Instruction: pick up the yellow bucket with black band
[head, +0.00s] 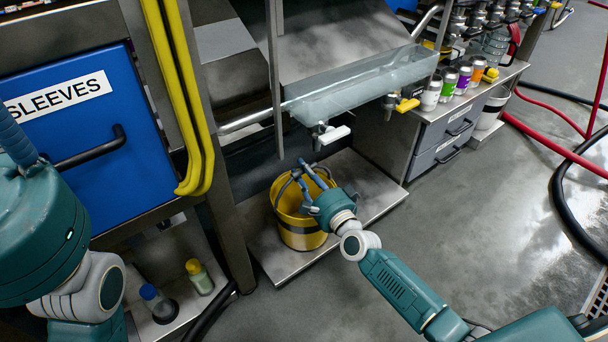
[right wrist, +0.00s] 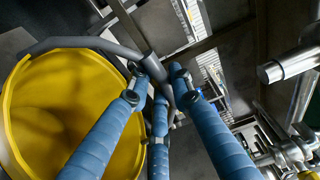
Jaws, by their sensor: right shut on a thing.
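The yellow bucket with black band (head: 300,238) is upright at the low metal platform under the clear trough; I cannot tell whether it touches the platform. My right gripper (head: 303,174) reaches over its rim from the right and hides part of its opening. In the right wrist view the blue fingers (right wrist: 160,82) are closed around the bucket's grey handle (right wrist: 88,43). The bucket's empty-looking yellow inside (right wrist: 70,115) fills the left of that view. Of my left gripper only a blue finger part (head: 14,136) shows at the left edge; its tips are out of view.
A clear trough (head: 365,84) with a white-handled tap (head: 331,134) hangs above the bucket. A steel post and yellow pipes (head: 180,90) stand left. Several cans (head: 448,83) line a counter at right. Small bottles (head: 199,276) stand lower left. The floor at right is open, with hoses beyond.

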